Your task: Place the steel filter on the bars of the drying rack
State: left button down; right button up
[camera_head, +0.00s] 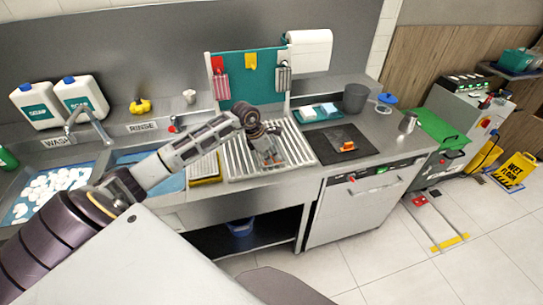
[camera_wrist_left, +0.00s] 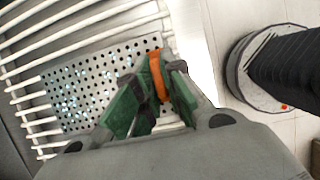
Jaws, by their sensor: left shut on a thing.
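The steel filter (camera_wrist_left: 85,88) is a flat perforated metal plate with an orange grip (camera_wrist_left: 157,72) at one edge. My left gripper (camera_wrist_left: 150,95) is shut on that orange grip, with a green fingertip on each side. In the head view my left gripper (camera_head: 268,158) is over the right part of the drying rack (camera_head: 240,163), and the filter is small and mostly hidden there. In the left wrist view the plate lies over the rack's white bars (camera_wrist_left: 60,28). I cannot tell whether it touches them. My right gripper is not in view.
Left of the rack are a yellow sponge tray (camera_head: 205,180) and the sinks. A teal pegboard (camera_head: 240,80) stands behind the rack. To the right, a black mat (camera_head: 325,140) holds an orange item (camera_head: 348,146). A grey bin (camera_head: 356,98) stands behind it.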

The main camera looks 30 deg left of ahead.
pick_arm(q)
jog(key=shift+f, duration=0.1)
jog(key=c, duration=1.5)
grip_release()
jog(key=shift+b+v, duration=1.35)
jog(key=shift+v, duration=4.75)
